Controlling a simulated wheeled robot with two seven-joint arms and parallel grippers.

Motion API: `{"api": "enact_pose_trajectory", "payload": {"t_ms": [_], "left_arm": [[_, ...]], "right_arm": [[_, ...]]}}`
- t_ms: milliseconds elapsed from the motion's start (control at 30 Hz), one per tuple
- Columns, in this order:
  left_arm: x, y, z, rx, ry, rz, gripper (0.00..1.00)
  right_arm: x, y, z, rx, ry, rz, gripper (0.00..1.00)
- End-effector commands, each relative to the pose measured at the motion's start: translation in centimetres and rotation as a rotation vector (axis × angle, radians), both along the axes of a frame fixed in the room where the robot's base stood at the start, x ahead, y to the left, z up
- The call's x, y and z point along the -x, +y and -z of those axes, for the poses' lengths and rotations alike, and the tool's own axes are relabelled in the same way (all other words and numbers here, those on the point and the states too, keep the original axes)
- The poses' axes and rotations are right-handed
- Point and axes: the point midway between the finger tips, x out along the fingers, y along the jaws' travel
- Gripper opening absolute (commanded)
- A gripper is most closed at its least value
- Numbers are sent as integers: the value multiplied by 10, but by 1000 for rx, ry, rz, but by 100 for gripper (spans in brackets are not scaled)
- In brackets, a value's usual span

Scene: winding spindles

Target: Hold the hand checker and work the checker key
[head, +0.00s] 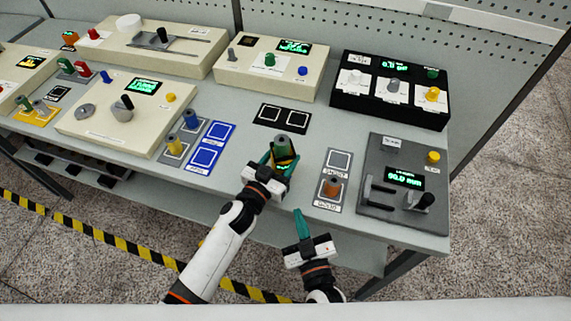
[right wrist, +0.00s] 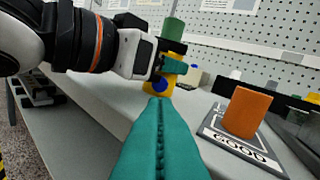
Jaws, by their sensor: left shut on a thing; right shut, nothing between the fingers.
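The hand checker (head: 284,151) is a small yellow and black device with a grey-green cylinder on top and a small lit display. My left gripper (head: 280,163) is shut on it near the table's front edge. In the right wrist view the checker (right wrist: 173,32) shows a green upper part and a yellow lower part. A round blue key (right wrist: 159,84) sits on its yellow part. My right gripper (head: 301,224) is shut and empty, in front of the table edge. In the right wrist view its teal fingers (right wrist: 160,140) point toward the checker, apart from it.
A dark grey console (head: 385,206) with levers stands farther right. Blue square pads (head: 205,157) lie to the left. A black two-square pad (head: 268,115) lies behind the checker.

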Motion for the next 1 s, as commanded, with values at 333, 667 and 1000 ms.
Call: {"api": "enact_pose_trajectory", "payload": {"t_ms": [333,667,1000], "left_arm": [[0,0,1,-1,1,0,24],[0,0,0,-1,1,0,24],[0,0,0,-1,1,0,24]], "right_arm": [[-8,13,-1,5,74,-147,0],[-17,20,-11,241,357,-534,0],[-29,-23,-70,719,448,-776,0]]}}
